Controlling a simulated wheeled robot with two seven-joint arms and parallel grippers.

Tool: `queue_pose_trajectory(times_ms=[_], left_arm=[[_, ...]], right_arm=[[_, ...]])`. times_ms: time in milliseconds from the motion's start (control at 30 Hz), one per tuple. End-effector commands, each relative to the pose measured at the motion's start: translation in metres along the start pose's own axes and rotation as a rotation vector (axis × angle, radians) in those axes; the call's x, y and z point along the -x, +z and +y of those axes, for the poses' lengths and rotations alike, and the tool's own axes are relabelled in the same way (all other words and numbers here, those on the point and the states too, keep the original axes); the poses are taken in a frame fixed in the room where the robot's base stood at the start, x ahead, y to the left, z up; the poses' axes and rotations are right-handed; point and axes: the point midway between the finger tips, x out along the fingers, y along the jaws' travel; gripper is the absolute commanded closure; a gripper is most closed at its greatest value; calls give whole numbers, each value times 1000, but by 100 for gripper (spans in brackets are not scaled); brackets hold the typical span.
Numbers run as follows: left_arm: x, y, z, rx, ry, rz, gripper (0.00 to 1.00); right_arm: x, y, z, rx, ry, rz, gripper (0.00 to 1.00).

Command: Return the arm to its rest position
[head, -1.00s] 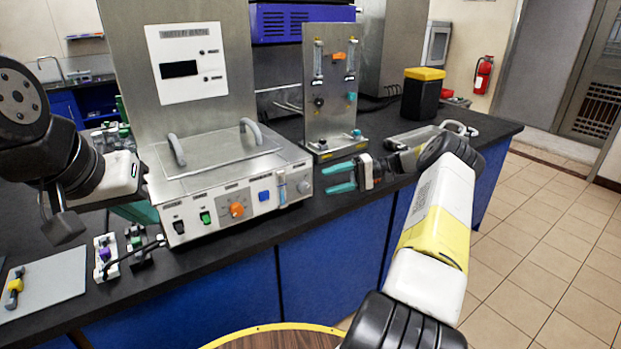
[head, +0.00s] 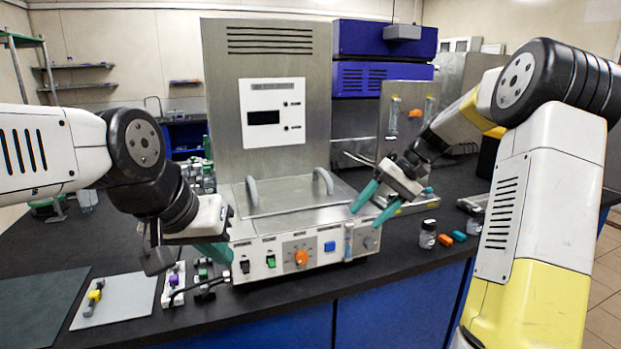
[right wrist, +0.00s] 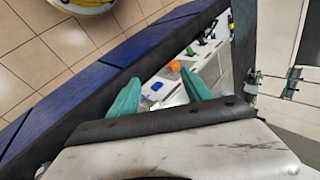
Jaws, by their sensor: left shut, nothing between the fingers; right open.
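My right gripper (head: 364,213) is open and empty, its teal fingers pointing down and left near the right end of the bioreactor's control panel (head: 300,258). In the right wrist view, its two fingers (right wrist: 160,80) are spread, with the panel's orange knob and blue button showing beyond them. My right arm (head: 545,200) is bent, its elbow high at the right. My left gripper (head: 214,254) is shut and empty, close to the left end of the panel; its fingertips are partly hidden, and I cannot tell whether they touch anything.
The steel bioreactor (head: 265,160) stands behind the panel, with two grey handles on its lid. A small jar (head: 428,234) and orange and blue blocks (head: 445,240) lie at the right. A grey mat (head: 115,300) and small clamps (head: 173,284) lie at the front left.

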Motion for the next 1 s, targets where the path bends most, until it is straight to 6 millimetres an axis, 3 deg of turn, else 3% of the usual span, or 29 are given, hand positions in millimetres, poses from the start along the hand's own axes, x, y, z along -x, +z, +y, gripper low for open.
queue_pose_trajectory(times_ms=[100,300,600,800,1000], left_arm=[[0,0,0,0,0,0,100],[0,0,0,0,0,0,100],[0,0,0,0,0,0,100],[0,0,0,0,0,0,100],[0,0,0,0,0,0,100]], right_arm=[[12,38,-29,19,138,45,43],[28,102,-57,45,316,160,43],[36,197,-68,104,464,388,43],[30,235,-62,136,483,502,43],[26,245,-59,147,483,538,43]])
